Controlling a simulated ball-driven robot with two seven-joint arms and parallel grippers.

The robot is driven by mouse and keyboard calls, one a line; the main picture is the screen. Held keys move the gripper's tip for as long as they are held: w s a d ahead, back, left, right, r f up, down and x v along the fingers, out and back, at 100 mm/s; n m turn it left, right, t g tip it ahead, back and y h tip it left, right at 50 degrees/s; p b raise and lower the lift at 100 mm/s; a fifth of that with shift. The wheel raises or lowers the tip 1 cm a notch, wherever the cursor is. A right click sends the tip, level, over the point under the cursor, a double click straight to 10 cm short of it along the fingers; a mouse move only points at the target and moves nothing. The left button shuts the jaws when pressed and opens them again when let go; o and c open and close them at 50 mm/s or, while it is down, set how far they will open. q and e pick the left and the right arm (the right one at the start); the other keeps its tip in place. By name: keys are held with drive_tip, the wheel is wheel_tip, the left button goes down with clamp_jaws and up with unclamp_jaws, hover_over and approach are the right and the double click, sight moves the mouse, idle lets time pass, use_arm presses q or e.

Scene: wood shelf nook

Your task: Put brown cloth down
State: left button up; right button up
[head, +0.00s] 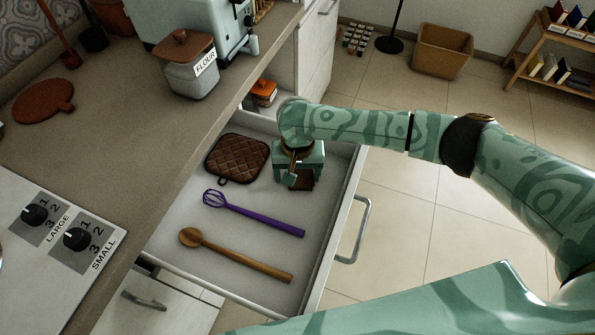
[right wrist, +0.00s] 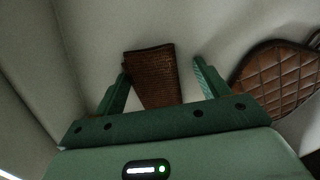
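The brown cloth (right wrist: 152,75) shows in the right wrist view as a folded, woven-textured piece between the two fingers of my right gripper (right wrist: 161,63). Its left edge is close to the left finger, and a gap shows between it and the right finger. In the head view my right gripper (head: 300,178) points down into the open drawer (head: 210,265), near its right side. A small dark brown part of the cloth (head: 303,184) shows under it; the rest is hidden. The gripper fingers are spread apart. My left gripper is not in view.
A brown quilted pot holder (head: 237,158), a purple whisk (head: 253,213) and a wooden spoon (head: 236,255) lie in the drawer left of and below my gripper. A flour jar (head: 188,68) stands on the counter. The drawer wall and handle (head: 355,230) are to the right.

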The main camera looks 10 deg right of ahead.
sight(300, 174)
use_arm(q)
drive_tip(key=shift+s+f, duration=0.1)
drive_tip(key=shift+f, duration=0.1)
use_arm(e)
drive_tip(key=shift+s+d+f, duration=0.25)
drive_tip(key=shift+d+f, duration=0.15)
drive_tip(key=shift+f, duration=0.25)
drive_tip(key=shift+w+r+b, duration=0.1)
drive_tip(key=shift+r+b, duration=0.2)
drive_tip(key=shift+b, duration=0.05)
use_arm(q)
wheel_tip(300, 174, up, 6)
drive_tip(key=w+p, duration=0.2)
drive_tip(key=p, duration=0.4)
drive_tip(key=shift+p, duration=0.4)
use_arm(e)
wheel_tip(300, 174, up, 13)
drive_tip(key=shift+w+a, duration=0.15)
drive_tip(key=shift+w, duration=0.1)
drive_tip(key=shift+f, duration=0.1)
